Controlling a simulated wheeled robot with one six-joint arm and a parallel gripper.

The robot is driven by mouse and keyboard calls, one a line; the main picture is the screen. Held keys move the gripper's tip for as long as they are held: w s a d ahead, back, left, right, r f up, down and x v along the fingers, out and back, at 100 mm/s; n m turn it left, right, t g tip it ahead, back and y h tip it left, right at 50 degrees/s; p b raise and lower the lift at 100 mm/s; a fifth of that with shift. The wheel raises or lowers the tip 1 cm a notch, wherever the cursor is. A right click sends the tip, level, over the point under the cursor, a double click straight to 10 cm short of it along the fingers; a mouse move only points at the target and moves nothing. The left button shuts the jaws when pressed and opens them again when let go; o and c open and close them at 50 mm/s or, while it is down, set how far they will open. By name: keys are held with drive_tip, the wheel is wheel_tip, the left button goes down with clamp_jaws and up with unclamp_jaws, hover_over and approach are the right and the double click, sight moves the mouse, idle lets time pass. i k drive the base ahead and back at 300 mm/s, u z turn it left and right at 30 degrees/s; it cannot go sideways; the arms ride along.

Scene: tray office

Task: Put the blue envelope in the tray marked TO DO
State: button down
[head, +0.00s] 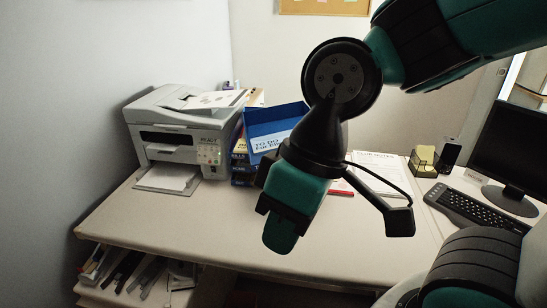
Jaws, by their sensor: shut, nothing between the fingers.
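A blue tray (263,118) with a white label reading TO DO stands on the desk, right of the printer. My arm and gripper hide part of its right side. I cannot make out the blue envelope; it may be hidden behind my arm or too hard to tell from the blue tray. My gripper (280,243) hangs in front of the tray, nearer the camera and over the desk's front part, pointing down. It is shut and empty.
A printer (178,128) with papers on top stands left. Printed sheets (380,172) and a red item (341,188) lie right of my gripper. A keyboard (470,210), monitor (510,150) and note holder (424,160) are at right. The desk (180,225) is clear at front left.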

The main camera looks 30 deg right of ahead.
sight(264, 145)
drive_tip(key=u, duration=0.2)
drive_tip(key=i, duration=0.5)
drive_tip(key=z, duration=1.15)
